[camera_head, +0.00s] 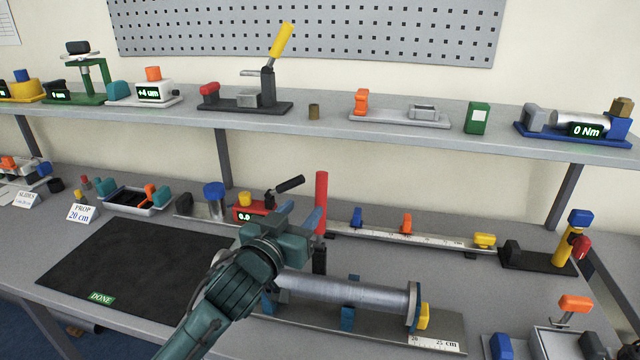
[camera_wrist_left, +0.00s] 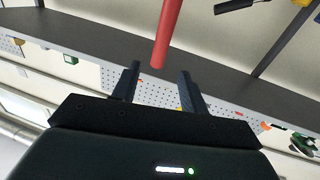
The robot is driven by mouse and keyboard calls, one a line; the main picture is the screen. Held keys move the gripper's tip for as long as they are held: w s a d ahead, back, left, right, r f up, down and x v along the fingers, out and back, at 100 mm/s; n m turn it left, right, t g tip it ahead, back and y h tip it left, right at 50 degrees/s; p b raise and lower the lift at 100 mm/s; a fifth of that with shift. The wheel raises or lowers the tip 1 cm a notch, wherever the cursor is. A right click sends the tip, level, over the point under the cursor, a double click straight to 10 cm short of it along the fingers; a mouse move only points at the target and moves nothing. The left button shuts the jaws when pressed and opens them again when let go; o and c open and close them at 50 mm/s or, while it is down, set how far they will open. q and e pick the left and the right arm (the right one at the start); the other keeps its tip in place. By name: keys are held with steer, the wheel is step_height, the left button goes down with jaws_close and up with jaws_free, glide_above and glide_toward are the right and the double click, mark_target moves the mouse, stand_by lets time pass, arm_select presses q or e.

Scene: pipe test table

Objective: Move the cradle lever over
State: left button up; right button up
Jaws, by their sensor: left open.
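A red upright lever (camera_head: 321,190) stands at the left end of the pipe cradle (camera_head: 375,335), on a dark post. The cradle holds a grey metal pipe (camera_head: 345,292) lying lengthwise, with blue supports and a yellow block at its right end. My left gripper (camera_head: 297,213) is open at the left end of the cradle, close to the lever. In the left wrist view, the red lever (camera_wrist_left: 167,35) shows ahead of the open fingers (camera_wrist_left: 158,73), its end near the gap between them. I cannot tell whether it touches a finger. My arm hides the cradle's left end. My right gripper is not in view.
A black mat (camera_head: 135,265) with a DONE tag lies left of my arm. Behind the gripper stand a red gauge (camera_head: 254,213) with a black handle and a long ruler rail (camera_head: 380,233). A yellow post (camera_head: 562,246) stands at right. A shelf (camera_head: 400,130) with several devices runs above.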

mark_target(319, 191)
arm_select(q)
steer(key=p+x, duration=0.1)
steer(key=x, duration=0.8)
steer(key=shift+w+d+f, duration=0.1)
steer(key=shift+w+d, duration=0.1)
steer(key=shift+w, duration=0.15)
jaws_close()
